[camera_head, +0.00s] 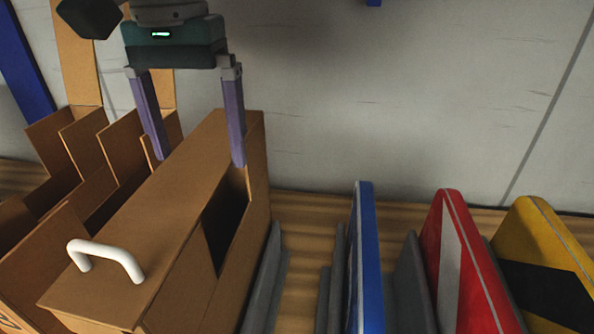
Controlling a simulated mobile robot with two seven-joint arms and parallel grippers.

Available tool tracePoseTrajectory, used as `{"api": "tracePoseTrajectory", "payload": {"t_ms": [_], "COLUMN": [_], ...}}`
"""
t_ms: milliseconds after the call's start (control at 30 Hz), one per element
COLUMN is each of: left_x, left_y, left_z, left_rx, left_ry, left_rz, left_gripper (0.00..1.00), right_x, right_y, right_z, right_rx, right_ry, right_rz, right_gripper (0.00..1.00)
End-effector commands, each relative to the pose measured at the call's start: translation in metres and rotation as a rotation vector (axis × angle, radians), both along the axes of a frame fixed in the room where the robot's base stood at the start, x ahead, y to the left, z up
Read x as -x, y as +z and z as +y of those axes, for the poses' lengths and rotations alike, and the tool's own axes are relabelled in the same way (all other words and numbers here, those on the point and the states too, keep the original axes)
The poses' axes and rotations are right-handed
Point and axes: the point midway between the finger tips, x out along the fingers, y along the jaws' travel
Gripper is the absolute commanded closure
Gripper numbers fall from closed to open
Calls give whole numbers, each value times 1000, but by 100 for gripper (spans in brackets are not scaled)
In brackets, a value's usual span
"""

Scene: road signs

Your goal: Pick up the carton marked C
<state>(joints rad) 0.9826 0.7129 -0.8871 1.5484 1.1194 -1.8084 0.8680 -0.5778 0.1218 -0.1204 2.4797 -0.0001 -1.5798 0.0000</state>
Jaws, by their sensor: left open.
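My left gripper (199,161) comes down from the top of the view. Its two purple fingers are spread wide with nothing between them. The tips are at the far end of a long brown box (150,215), one by its left edge and one by its right side. I cannot tell whether they touch it. The box has a white handle (105,258) on its near top and a dark opening in its right side. No letter C is readable on anything in view, so I cannot tell which thing is the marked carton. My right gripper is not in view.
A brown divided container (35,255) stands left of the box. To the right, a blue panel (367,260), a red and white panel (465,265) and a yellow and black panel (545,265) stand upright among grey slats (262,285). A pale wall (420,95) rises behind.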

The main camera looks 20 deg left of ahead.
Motion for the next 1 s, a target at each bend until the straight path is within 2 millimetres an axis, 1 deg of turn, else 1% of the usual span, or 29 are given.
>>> {"api": "tracePoseTrajectory", "payload": {"t_ms": [33,100,200,367,500,633,733,967,1000], "left_x": [1,1,0,0,-3,-4,-4,-4,-4], "left_y": [-13,-26,-39,-51,-74,-92,-98,-98,-98], "left_z": [0,0,0,0,0,0,-1,-1,-1], "left_rx": [-2,-2,-1,-1,-2,-2,-2,-1,-1], "left_ry": [0,0,-1,-3,-1,-2,-4,-4,-4], "left_rz": [5,4,2,1,1,0,-1,-2,-2], "left_gripper": [0,0,0,0,0,0,0,0,5], "right_x": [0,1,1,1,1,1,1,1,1], "right_y": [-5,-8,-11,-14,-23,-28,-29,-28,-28], "right_z": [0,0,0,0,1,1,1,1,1], "right_rx": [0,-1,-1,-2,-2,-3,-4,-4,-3], "right_ry": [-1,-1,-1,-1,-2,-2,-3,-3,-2], "right_rz": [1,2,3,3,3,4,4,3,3], "right_gripper": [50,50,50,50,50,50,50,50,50]}}
